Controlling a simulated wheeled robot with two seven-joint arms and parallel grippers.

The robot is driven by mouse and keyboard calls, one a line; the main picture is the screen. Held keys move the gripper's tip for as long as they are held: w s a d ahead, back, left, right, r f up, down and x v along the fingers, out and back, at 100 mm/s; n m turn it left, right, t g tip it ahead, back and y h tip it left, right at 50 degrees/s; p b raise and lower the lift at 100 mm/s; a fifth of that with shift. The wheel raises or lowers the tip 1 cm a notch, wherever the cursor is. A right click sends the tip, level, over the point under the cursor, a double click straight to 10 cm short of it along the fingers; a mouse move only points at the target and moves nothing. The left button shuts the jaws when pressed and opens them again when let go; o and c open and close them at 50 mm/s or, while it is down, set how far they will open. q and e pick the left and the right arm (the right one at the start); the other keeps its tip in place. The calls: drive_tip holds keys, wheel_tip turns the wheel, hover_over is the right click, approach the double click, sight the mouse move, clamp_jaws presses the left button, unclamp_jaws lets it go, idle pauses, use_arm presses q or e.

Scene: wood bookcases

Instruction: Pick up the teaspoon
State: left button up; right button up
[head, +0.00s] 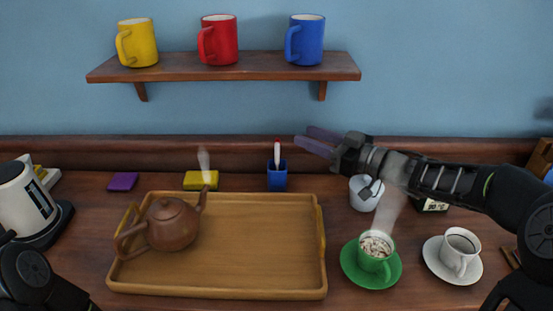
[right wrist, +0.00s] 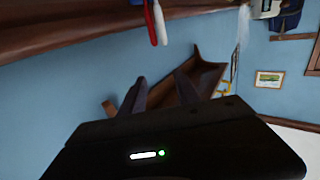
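A slim upright item with red and white parts (head: 277,153) stands in a small blue holder (head: 277,182) behind the tray; I cannot tell whether it is the teaspoon. Red and white slim shapes (right wrist: 157,22) also hang into the top of the right wrist view. No other spoon is clear to me. My right gripper (head: 303,139) reaches in from the right, above and to the right of the holder, apart from it. Its two fingers, also in the right wrist view (right wrist: 161,84), are spread with nothing between them. My left gripper is out of view.
A wooden tray (head: 265,286) holds a brown teapot (head: 172,226). A steaming green cup (head: 375,262), a white cup (head: 460,250) and a white container (head: 365,194) stand right. A kettle (head: 22,202) stands left. A shelf (head: 225,68) with mugs is above.

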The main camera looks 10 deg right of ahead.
wheel_tip(320, 180, down, 8)
drive_tip(key=w+a+b, duration=0.1)
drive_tip(key=w, duration=0.1)
drive_tip(key=shift+a, duration=0.3)
drive_tip(key=x, duration=0.5)
drive_tip(key=shift+c, duration=0.4)
idle(0.4)
clamp_jaws()
idle(0.4)
